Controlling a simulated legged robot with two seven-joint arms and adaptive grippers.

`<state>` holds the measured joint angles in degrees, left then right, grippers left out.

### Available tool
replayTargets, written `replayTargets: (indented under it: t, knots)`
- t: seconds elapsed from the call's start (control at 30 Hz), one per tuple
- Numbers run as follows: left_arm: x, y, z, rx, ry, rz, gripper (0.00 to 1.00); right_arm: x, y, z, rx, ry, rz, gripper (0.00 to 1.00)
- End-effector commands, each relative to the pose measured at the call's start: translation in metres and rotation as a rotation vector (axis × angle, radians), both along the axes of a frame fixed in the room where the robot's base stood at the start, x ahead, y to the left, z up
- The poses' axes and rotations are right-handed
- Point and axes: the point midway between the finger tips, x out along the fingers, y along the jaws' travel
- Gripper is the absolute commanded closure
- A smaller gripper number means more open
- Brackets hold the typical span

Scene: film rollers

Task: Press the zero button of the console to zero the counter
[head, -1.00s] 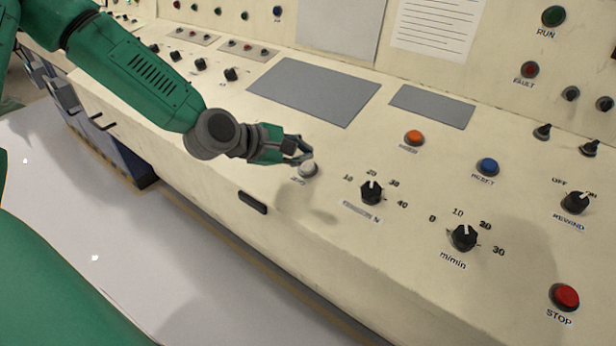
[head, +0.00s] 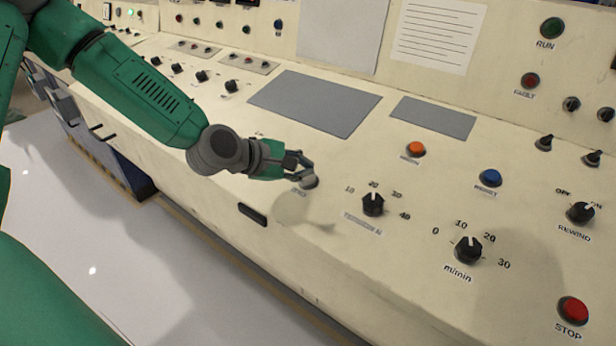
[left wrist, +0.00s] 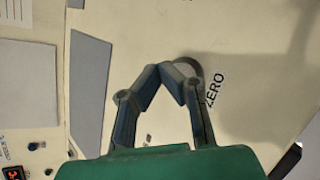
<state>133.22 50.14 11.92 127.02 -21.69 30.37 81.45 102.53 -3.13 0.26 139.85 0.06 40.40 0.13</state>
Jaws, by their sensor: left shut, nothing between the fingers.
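The console (head: 330,245) is cream, with a sloping top. Its round, pale zero button (head: 309,183) lies left of the 10–40 knob, and my fingertips partly cover it. In the left wrist view the button (left wrist: 190,66) shows as a grey disc behind the fingertips, beside the word ZERO. My left gripper (head: 306,166) is shut and empty, its tips at the button; it also shows in the left wrist view (left wrist: 172,72). I cannot tell whether the tips touch or press the button. My right gripper is not in view.
The 10–40 knob (head: 373,204) stands close to the right of my gripper. Further right are an orange button (head: 415,149), a blue button (head: 490,177), the m/min knob (head: 467,250) and the red STOP button (head: 573,310). A black handle (head: 253,214) is on the front edge.

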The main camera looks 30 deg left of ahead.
Motion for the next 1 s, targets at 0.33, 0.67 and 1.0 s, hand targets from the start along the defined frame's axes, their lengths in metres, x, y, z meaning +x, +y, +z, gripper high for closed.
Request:
replayTargets:
  t: [0.33,0.67,1.0]
  knots:
    - [-0.0001,-0.0005,0.0,0.001,0.0,-0.001,1.0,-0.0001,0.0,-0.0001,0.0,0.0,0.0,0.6]
    - [0.0004,-0.0012,-0.0043,0.0,0.0,0.0,1.0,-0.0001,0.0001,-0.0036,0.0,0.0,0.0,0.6]
    - [0.0009,-0.0015,-0.0062,0.001,0.0,0.001,1.0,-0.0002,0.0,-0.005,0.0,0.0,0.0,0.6]
